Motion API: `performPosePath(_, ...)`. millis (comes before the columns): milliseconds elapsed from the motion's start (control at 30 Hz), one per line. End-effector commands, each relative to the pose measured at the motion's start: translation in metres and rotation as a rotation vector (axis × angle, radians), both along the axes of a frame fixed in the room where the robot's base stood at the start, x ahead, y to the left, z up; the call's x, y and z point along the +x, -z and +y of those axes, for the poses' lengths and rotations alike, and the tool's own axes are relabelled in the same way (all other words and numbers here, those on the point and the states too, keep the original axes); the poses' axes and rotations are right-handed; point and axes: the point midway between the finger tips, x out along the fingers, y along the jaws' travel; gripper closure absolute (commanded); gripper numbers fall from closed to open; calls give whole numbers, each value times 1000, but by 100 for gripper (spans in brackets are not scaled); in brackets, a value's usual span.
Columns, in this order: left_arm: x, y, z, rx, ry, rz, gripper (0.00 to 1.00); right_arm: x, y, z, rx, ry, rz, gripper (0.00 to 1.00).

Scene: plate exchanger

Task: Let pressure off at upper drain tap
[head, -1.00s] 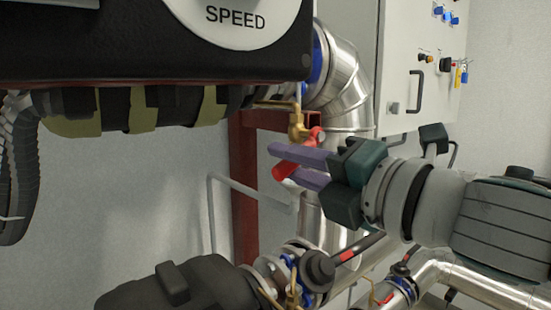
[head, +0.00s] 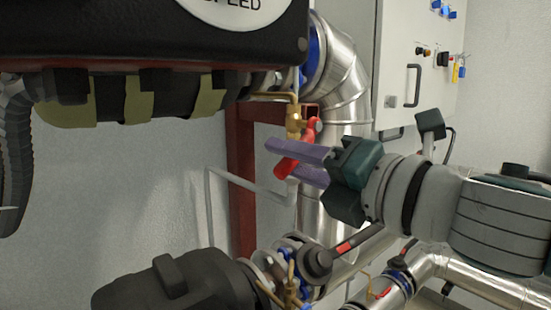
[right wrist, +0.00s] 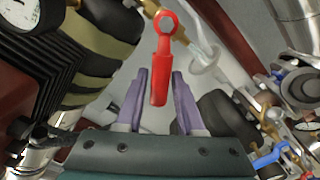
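The upper drain tap (head: 293,122) is a brass valve with a red lever handle (head: 297,150), below the large black unit. In the right wrist view the red handle (right wrist: 160,80) has a round eye at its top and its lower end lies between my fingers. My right gripper (head: 282,158) has two purple fingers and reaches the handle from the right. In the right wrist view its fingers (right wrist: 159,98) stand apart, with a gap on each side of the handle. My left gripper is in neither view now.
A silver pipe (head: 340,85) runs behind the tap. A dark motor (head: 175,285) and flanged valves lie below. A grey cabinet (head: 398,70) stands at upper right.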

Motion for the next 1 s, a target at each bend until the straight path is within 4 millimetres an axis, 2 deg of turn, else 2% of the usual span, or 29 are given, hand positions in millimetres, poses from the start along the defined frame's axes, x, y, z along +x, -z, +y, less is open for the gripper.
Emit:
performPosePath(33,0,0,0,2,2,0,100,0,0,0,0,0,0,56)
performPosePath(133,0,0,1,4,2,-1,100,0,0,0,1,0,1,45)
performPosePath(167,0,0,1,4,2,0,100,0,0,0,1,0,1,44)
performPosePath(467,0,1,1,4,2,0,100,-2,1,-2,0,1,1,44)
performPosePath(567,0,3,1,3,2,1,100,-10,2,-8,0,1,1,44)
performPosePath(1000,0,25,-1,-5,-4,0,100,-70,4,-52,-1,1,3,44)
